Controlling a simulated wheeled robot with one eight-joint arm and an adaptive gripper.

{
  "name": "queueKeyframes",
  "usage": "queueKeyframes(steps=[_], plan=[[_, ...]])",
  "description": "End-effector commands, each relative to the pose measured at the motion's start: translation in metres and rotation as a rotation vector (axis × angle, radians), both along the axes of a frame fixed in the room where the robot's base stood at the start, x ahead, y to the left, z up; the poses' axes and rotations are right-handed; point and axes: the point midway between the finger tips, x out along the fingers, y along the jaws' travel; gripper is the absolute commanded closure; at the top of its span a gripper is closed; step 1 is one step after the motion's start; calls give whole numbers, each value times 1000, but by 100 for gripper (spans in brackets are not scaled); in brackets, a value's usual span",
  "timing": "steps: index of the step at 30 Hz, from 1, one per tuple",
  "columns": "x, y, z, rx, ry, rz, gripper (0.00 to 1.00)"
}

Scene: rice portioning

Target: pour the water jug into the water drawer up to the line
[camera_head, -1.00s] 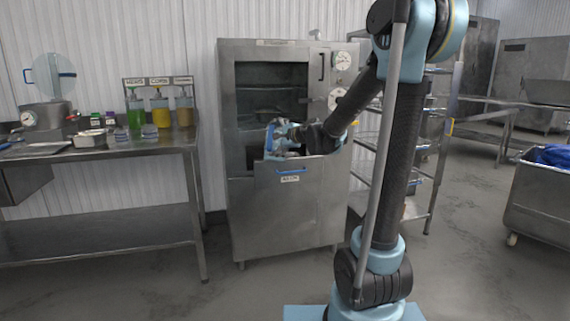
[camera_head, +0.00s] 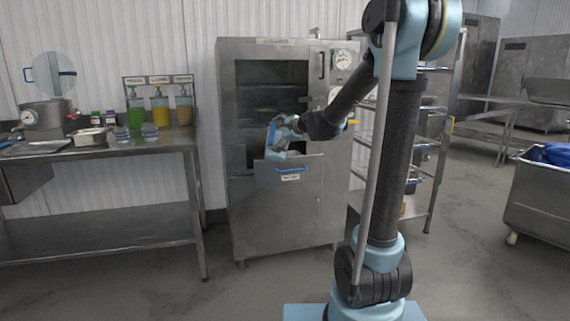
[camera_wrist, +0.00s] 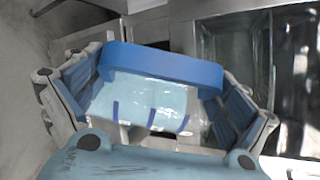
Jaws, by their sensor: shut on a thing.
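My gripper (camera_head: 281,136) is over the open top of the pulled-out water drawer (camera_head: 262,178), low on the front of the steel cabinet. The drawer has a blue handle and a small label. In the wrist view my gripper (camera_wrist: 157,92) is shut on the water jug (camera_wrist: 150,97), a clear pale-blue vessel with a wide blue band and dark blue marks. The jug sits between the two blue-padded fingers. In the head view the gripper largely hides it. The water level in the drawer and any flow from the jug cannot be made out.
The steel cabinet (camera_head: 228,120) has a dark glass door above the drawer and a dial at upper right. A steel table (camera_head: 180,142) with pump bottles and small tubs stands at left. A wire rack (camera_head: 424,190) stands right of the cabinet. The floor before the cabinet is clear.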

Motion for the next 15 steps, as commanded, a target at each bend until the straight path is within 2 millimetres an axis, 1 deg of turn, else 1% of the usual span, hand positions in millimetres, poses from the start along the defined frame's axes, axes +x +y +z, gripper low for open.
queueKeyframes(steps=[15], plan=[[6,-2,4,16,61,-2,72]])
